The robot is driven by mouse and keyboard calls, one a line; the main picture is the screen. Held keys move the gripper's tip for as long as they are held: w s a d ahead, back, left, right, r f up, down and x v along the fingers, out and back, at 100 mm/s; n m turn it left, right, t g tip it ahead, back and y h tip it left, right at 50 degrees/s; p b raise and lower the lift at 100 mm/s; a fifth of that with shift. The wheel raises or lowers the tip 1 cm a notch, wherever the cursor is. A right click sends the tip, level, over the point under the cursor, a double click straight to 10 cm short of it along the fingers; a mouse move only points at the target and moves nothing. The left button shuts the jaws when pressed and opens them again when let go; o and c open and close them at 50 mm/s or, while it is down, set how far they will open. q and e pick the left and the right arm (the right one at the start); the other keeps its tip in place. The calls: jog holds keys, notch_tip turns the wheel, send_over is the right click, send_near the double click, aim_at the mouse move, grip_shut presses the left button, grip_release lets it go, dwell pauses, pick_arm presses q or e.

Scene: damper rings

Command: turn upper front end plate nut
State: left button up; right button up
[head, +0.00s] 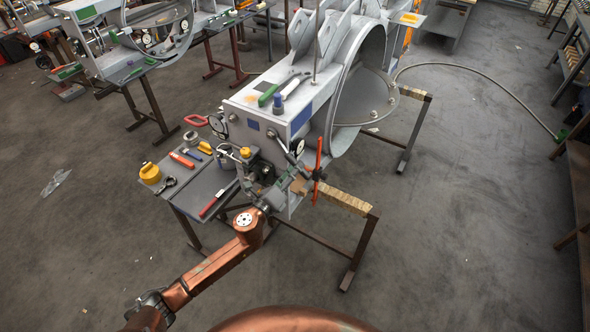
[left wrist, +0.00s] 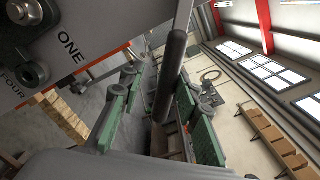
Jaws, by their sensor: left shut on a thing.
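The front end plate of the grey damper housing (head: 262,128) faces my left arm in the head view. In the left wrist view a grey plate (left wrist: 95,22) fills the upper left, with the words ONE and FOUR. A dark nut (left wrist: 26,12) sits at its corner, and a round bolt head (left wrist: 33,75) shows below. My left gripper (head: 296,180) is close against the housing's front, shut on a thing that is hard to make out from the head. A dark rod-like grip (left wrist: 174,65) runs down the middle of the wrist view. My right gripper is out of view.
A red upright bar (head: 318,165) stands beside my left gripper. A side tray (head: 193,207) holds several tools and a yellow container (head: 150,173). A wood-topped trestle (head: 345,201) stands at the right. A hose (head: 480,90) crosses the floor, with free floor around it.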

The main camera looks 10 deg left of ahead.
pick_arm(q)
jog(key=r+n+p, duration=0.1)
jog(key=d+r+n+p, duration=0.1)
jog(key=shift+s+n, duration=0.15)
jog(key=shift+n, duration=0.25)
jog(key=shift+d, duration=0.1)
jog(key=shift+s+d+r+m, duration=0.15)
jog(key=shift+r+m, duration=0.05)
jog(key=shift+m, duration=0.1)
grip_shut()
jog(key=shift+r, duration=0.1)
dwell(0.4)
jog(key=shift+p, duration=0.3)
